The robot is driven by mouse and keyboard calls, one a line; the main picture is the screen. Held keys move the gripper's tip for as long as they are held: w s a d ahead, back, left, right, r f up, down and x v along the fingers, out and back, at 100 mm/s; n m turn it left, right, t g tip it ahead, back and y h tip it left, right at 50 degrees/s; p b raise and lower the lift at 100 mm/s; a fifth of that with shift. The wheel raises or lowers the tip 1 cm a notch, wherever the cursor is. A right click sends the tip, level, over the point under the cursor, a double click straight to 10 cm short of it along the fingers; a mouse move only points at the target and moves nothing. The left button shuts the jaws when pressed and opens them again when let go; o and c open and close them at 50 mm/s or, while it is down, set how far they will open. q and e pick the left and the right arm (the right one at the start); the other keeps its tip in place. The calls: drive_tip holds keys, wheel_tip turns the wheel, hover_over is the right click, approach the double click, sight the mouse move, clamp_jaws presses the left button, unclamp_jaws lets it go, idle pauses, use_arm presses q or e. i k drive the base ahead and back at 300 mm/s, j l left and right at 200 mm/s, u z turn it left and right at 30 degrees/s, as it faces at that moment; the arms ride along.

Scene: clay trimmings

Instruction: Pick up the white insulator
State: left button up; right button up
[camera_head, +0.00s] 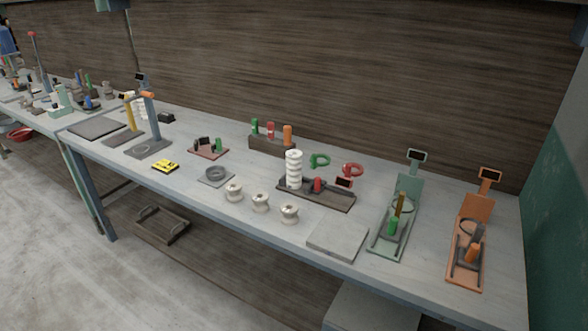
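A tall white ribbed insulator (294,170) stands upright at the left end of a dark tray (330,197) on the workbench. Another white ribbed piece (141,107) is partly hidden behind the stands farther left. Neither of my grippers is in view.
The long grey workbench (200,200) runs along a wooden wall. A grey slab (338,238) lies near the front edge. Green (400,215) and orange (474,235) stands are at the right. A block with coloured cylinders (271,140) is behind. A wooden crate (162,225) sits below.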

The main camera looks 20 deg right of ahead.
sight(293, 159)
drive_tip(key=i+j+z, duration=0.25)
drive_tip(key=i+j, duration=0.2)
drive_tip(key=i+j+z, duration=0.2)
drive_tip(key=i+j, duration=0.2)
drive_tip(key=i+j+z, duration=0.25)
drive_tip(key=j, duration=0.4)
drive_tip(key=i, duration=0.1)
